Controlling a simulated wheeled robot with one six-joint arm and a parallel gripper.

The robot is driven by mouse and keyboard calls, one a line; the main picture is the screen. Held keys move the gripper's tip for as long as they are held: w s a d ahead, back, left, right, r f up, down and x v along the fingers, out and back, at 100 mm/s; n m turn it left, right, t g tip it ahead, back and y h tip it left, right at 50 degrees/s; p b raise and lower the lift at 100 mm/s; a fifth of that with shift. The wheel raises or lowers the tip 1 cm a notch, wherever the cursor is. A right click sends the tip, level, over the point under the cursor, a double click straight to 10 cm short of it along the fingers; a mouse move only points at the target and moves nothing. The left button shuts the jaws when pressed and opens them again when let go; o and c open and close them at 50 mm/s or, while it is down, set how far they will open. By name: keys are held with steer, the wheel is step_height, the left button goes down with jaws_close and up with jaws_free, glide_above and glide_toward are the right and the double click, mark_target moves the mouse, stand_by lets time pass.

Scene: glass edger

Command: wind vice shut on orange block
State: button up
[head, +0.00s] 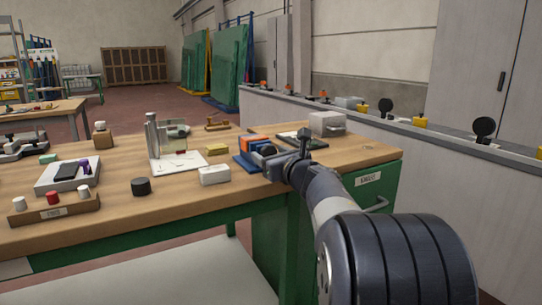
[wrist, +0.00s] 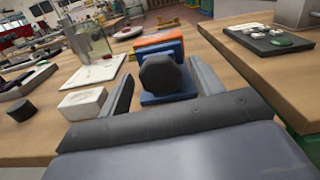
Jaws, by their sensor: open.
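The blue vice (head: 243,163) stands on the wooden bench near its front edge, with the orange block (head: 247,140) between its jaws. In the wrist view the orange block (wrist: 160,48) shows behind the vice's dark, many-sided knob (wrist: 163,73). The blue vice body (wrist: 172,97) shows around and below the knob, which hides part of it. I cannot tell whether the jaws touch the block. My gripper (wrist: 160,78) is open, with one finger on each side of the knob. Gaps show between fingers and knob. The gripper also shows at the vice in the head view (head: 272,160).
A white block (head: 214,175) and a black cylinder (head: 141,186) lie left of the vice. A yellow block (head: 217,149) and a clear-panelled stand (head: 165,140) are behind. A dark tray (head: 301,140) and a grey box (head: 326,123) stand to the right.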

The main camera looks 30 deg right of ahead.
steer(key=c, duration=1)
steer(key=shift+m, duration=0.3)
